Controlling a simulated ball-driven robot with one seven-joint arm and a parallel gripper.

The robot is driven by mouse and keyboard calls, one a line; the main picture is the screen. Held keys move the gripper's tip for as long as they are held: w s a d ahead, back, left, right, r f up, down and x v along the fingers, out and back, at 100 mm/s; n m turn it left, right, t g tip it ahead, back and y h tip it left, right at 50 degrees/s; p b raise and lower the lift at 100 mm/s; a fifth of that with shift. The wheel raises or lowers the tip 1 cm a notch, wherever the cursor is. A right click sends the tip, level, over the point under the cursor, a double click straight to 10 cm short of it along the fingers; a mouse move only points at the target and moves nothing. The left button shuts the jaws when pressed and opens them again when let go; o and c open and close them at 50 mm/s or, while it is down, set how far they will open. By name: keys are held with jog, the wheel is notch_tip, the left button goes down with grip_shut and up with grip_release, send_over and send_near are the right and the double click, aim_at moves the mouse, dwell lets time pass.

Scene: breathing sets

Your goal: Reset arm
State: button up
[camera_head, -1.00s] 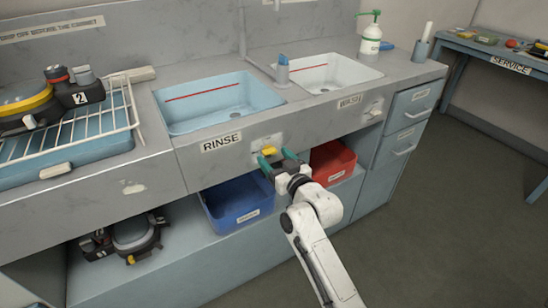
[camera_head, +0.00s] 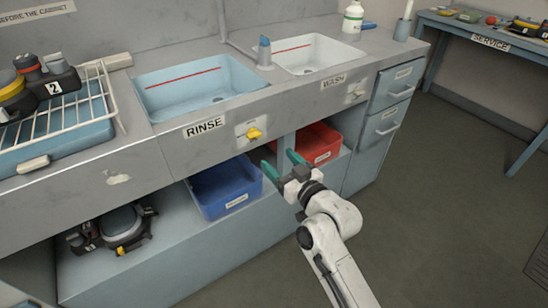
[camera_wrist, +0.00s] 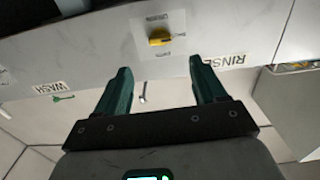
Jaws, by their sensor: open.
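My gripper (camera_head: 281,167) is open and empty in the head view, in front of the counter's lower edge and apart from it. Its two green fingers (camera_wrist: 162,82) are spread in the wrist view with nothing between them. A yellow knob (camera_head: 254,133) is on the counter front panel, up and left of the gripper. The same knob (camera_wrist: 160,37) shows beyond the fingertips in the wrist view. My white arm reaches up from the bottom right.
Above are the blue RINSE basin (camera_head: 200,85) and white WASH basin (camera_head: 318,52). A blue bin (camera_head: 226,188) and red bin (camera_head: 318,143) stand on the lower shelf near my gripper. Drawers (camera_head: 388,103) are at the right. The floor (camera_head: 440,200) at right is clear.

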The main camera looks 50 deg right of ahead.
dwell(0.3)
jog(key=s+a+f+n+g+y+p, duration=0.2)
jog(key=s+a+f+g+y+p, duration=0.4)
jog(key=a, duration=0.4)
jog(key=s+a+g+p, duration=0.2)
jog(key=s+g, duration=0.3)
jog(key=s, duration=0.4)
jog(key=s+a+g+h+p, duration=0.1)
jog(key=s+a+g+p, duration=0.1)
jog(key=s+g, duration=0.3)
jog(key=s, duration=0.4)
jog(key=shift+a+n+p, duration=0.2)
jog(key=shift+n+p, duration=0.1)
